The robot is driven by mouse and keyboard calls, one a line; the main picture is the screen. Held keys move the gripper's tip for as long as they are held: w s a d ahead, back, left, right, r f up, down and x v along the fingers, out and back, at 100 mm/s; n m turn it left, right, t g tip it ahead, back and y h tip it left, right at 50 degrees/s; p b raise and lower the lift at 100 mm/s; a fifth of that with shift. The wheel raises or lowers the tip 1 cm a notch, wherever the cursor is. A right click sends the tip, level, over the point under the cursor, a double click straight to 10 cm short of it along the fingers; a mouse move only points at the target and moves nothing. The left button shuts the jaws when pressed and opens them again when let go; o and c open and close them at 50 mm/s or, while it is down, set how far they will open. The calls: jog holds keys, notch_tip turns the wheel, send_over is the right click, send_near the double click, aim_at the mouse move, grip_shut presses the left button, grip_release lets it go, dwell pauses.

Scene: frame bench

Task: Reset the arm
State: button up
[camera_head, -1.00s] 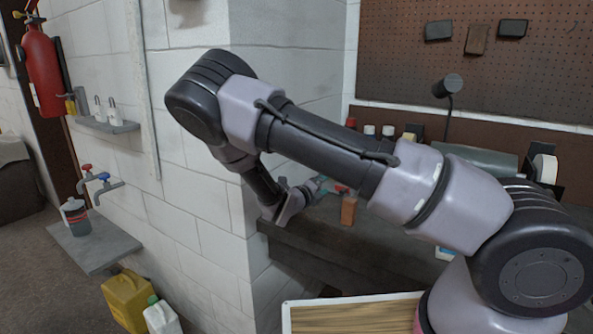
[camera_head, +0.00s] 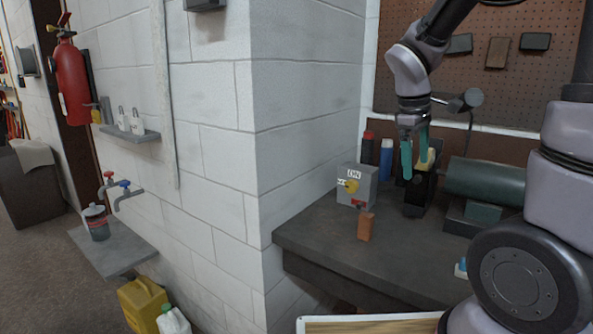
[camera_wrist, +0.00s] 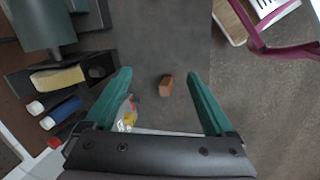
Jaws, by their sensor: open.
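My gripper (camera_head: 414,150) hangs from my raised arm above the bench, with its green fingers pointing down. In the wrist view my gripper (camera_wrist: 163,100) has its two green fingers spread wide with nothing held between them. Below it is the dark grey bench top (camera_head: 318,238), which also shows in the wrist view (camera_wrist: 165,45). A small brown-orange block (camera_head: 366,226) stands on the bench, apart from the fingers; it shows between them in the wrist view (camera_wrist: 166,85).
Bottles (camera_head: 386,160), a dark holder (camera_head: 418,195) and a green cylindrical machine (camera_head: 485,181) line the bench back. A wall shelf (camera_head: 130,134) and taps (camera_head: 118,190) are left. The bench front is mostly clear.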

jog(key=s+a+r+m+t+y, duration=0.3)
jog(key=s+r+m+t+y, duration=0.1)
jog(key=s+r+m, duration=0.7)
notch_tip(320, 180, up, 2)
jog(key=shift+m+t+y, duration=0.3)
jog(key=shift+m+t, duration=0.5)
jog(key=shift+s, duration=0.1)
